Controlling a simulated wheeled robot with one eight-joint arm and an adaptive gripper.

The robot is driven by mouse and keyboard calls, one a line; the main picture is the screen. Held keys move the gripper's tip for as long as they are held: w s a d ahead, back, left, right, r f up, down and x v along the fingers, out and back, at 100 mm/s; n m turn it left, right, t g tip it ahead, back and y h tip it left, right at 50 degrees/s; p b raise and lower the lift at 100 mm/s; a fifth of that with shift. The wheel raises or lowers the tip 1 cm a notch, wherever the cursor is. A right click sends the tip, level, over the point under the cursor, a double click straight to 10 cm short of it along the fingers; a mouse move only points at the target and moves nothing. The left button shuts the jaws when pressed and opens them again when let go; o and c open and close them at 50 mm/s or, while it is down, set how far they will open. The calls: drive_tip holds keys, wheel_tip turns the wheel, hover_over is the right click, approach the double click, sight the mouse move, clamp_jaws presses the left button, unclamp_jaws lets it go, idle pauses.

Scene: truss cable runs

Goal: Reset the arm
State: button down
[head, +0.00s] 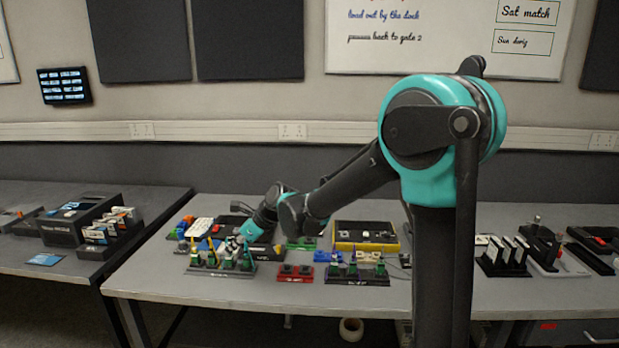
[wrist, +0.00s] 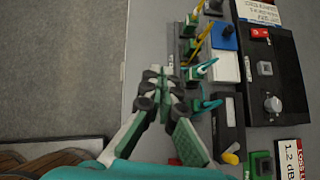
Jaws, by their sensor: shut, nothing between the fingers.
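My arm reaches from the right over the middle table in the head view. My gripper (head: 238,244) is low over the left rack (head: 222,271), a dark stand holding several upright pieces with coloured tips. In the wrist view my gripper (wrist: 160,76) has its fingers together, with nothing seen between them. Beside it on the right are teal and yellow pointed pieces (wrist: 203,68) in a row. In the head view the gripper overlaps the rack's pieces, and I cannot tell whether it touches them.
A second rack (head: 357,279) and a red block (head: 294,278) stand to the right. A yellow-edged case (head: 366,244) lies behind. In the wrist view a black panel (wrist: 285,75) with a knob lies right. The table front (head: 200,297) is bare. Side tables hold other gear.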

drive_tip(key=s+d+f+n+h, duration=0.1)
drive_tip(key=s+d+n, duration=0.1)
drive_tip(key=d, duration=0.6)
drive_tip(key=s+d+f+n+t+h, duration=0.1)
drive_tip(key=d+f+n, duration=0.1)
drive_tip(key=d+n, duration=0.3)
drive_tip(key=s+d+f+n+t+h, duration=0.1)
drive_tip(key=s+d+f+n+h, duration=0.1)
drive_tip(key=d, duration=0.9)
drive_tip(key=shift+s+d+f+n, duration=0.1)
drive_tip(key=shift+s+d+n, duration=0.25)
drive_tip(key=shift+n, duration=0.35)
drive_tip(key=s+d+f+n+h, duration=0.2)
drive_tip(key=s+d+n, duration=0.3)
drive_tip(key=d, duration=0.3)
drive_tip(key=s+d+f+n+h, duration=0.2)
drive_tip(key=s+d+f+n, duration=0.2)
drive_tip(key=s+d, duration=0.3)
drive_tip(key=shift+s+d+f+n+h, duration=0.35)
drive_tip(key=shift+d+n, duration=0.25)
drive_tip(key=shift+d, duration=0.6)
drive_tip(key=shift+w, duration=0.2)
